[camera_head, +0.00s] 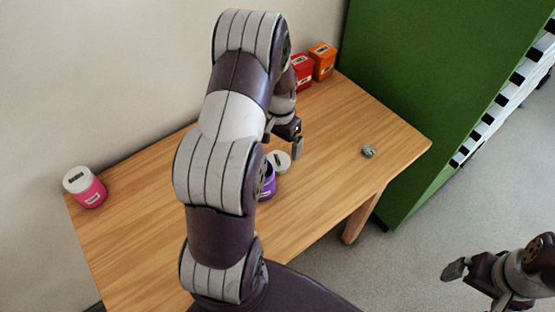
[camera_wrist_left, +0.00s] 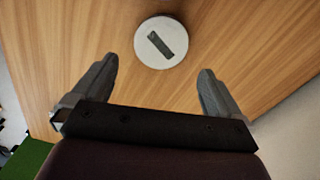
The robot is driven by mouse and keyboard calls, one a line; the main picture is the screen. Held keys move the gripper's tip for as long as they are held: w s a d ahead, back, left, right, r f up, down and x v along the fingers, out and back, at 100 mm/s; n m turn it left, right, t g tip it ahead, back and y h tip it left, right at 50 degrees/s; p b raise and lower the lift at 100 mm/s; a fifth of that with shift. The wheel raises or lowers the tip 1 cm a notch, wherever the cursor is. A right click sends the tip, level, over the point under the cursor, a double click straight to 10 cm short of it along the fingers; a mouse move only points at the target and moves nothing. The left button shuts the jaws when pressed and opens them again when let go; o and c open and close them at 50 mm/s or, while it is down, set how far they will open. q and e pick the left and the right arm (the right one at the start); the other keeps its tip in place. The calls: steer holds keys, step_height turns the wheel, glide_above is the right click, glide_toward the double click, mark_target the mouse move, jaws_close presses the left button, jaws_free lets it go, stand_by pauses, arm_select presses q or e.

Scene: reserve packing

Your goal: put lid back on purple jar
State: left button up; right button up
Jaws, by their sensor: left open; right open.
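The purple jar (camera_head: 268,184) stands on the wooden table, partly hidden behind my left arm. Its top is partly covered from view. A round white lid (camera_head: 280,160) with a dark label lies just behind the jar; it also shows in the left wrist view (camera_wrist_left: 163,58), with bare wood around it. My left gripper (camera_head: 287,140) is open and empty, above the table near the lid. In the left wrist view the lid is beyond the two fingertips (camera_wrist_left: 158,70), between them and apart from both. My right gripper (camera_head: 456,270) is open and empty, off the table at the lower right.
A pink jar (camera_head: 88,190) with a white lid stands at the table's left end. Red (camera_head: 301,72) and orange (camera_head: 322,60) containers stand at the far back. A small grey-green object (camera_head: 368,151) lies near the right edge. A green cabinet (camera_head: 430,80) borders the table.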

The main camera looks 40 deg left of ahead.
mark_target(279, 159)
arm_select(q)
steer(key=shift+s+f+p, duration=0.2)
steer(key=shift+f+p, duration=0.4)
steer(key=shift+f, duration=2.05)
steer(key=c, duration=1)
